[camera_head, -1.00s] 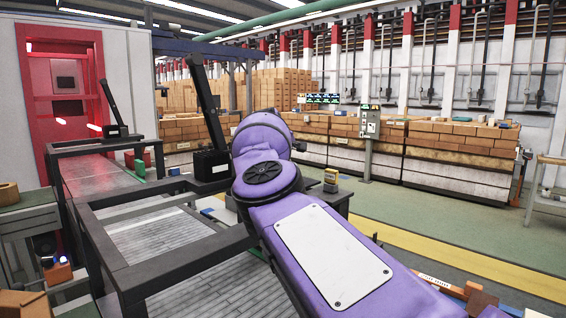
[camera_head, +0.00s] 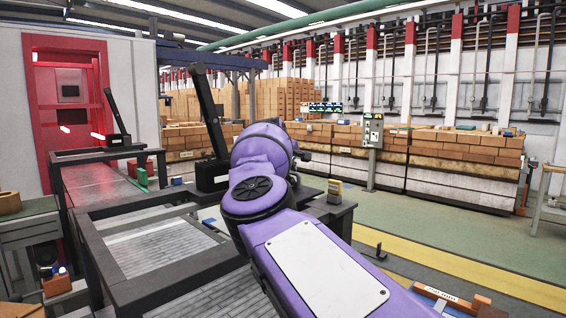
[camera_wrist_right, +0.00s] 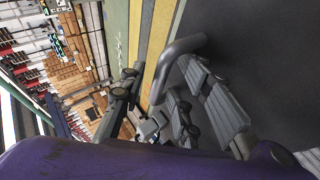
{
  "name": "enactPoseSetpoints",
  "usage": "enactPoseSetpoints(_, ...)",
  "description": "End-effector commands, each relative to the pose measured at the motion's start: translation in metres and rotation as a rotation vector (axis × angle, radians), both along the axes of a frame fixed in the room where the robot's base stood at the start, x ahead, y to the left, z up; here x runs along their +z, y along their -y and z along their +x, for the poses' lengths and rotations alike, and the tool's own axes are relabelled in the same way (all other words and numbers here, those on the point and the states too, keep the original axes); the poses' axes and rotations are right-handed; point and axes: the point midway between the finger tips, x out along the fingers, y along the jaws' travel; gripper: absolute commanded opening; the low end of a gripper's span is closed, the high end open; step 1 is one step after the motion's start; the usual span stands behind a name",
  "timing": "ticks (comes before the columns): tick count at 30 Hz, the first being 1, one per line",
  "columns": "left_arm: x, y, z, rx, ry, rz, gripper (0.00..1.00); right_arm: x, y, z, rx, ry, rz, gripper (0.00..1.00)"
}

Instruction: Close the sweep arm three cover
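Two slanted black uprights on black boxes stand along the dark frame: a nearer one (camera_head: 209,112) and a farther one (camera_head: 117,112). They look like raised covers, but I cannot tell which, if either, is the sweep arm three cover. My purple right arm crosses the middle of the head view. Its gripper (camera_head: 318,142) is mostly hidden behind the purple wrist, to the right of the nearer upright. In the wrist view, grey and black linkages and a curved grey bar (camera_wrist_right: 178,62) show. Whether the fingers are open is unclear. My left gripper is out of view.
A dark frame (camera_head: 103,250) with a grey slatted bed lies at left, with a red doorway (camera_head: 68,110) behind. A yellow-and-grey device (camera_head: 335,191) sits on a dark ledge. Brick stacks (camera_head: 465,150) line the back. Green floor (camera_head: 430,215) is open at right.

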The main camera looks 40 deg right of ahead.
Motion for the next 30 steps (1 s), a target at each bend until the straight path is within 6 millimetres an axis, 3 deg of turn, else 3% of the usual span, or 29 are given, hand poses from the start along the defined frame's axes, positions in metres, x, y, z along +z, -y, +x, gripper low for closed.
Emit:
enactPoseSetpoints(15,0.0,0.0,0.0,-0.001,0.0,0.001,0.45,0.06,-0.064,-0.042,0.0,0.0,0.0,0.29)
enactPoseSetpoints(30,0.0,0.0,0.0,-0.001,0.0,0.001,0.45,0.068,-0.073,-0.047,0.002,0.001,0.0,0.29)
